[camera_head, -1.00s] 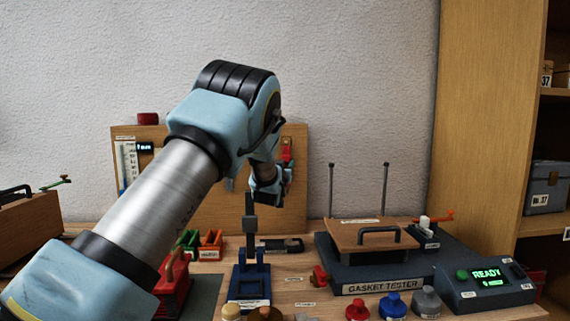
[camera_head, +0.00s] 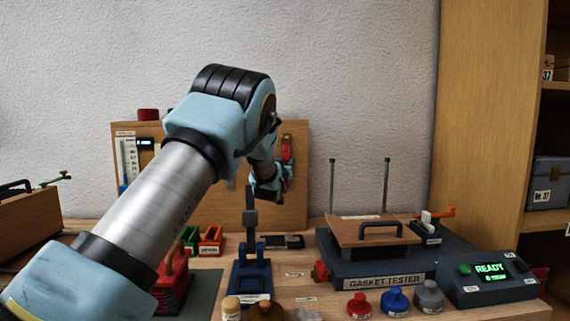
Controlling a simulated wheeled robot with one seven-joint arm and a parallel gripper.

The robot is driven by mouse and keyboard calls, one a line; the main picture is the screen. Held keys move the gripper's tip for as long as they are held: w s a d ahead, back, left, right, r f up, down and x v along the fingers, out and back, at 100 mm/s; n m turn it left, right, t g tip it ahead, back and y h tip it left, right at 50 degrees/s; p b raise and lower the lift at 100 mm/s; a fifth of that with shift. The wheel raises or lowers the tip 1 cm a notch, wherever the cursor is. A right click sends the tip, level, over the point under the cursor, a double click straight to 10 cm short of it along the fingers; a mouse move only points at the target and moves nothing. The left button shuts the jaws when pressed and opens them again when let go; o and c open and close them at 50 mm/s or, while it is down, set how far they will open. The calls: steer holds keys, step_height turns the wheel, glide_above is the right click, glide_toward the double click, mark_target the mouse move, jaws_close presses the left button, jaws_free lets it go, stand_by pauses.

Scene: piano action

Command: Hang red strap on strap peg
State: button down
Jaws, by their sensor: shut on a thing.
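The red strap (camera_head: 287,146) shows as a small red strip against the right part of the upright wooden board (camera_head: 210,205). My gripper (camera_head: 284,179) is at the board, just below the visible part of the strap. It is shut on the strap, though the fingertips are small and partly hidden by my wrist. I cannot make out the strap peg. I cannot tell whether the strap touches a peg.
My arm crosses in front of the board and hides its middle. A blue stand (camera_head: 250,277) with a dark upright is below my wrist. The gasket tester (camera_head: 385,281), with two tall rods, stands to the right. Several bottles line the front.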

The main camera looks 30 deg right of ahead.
steer(key=shift+c, duration=1.8)
jaws_free()
steer(key=b+v, duration=0.3)
steer(key=v, duration=0.8)
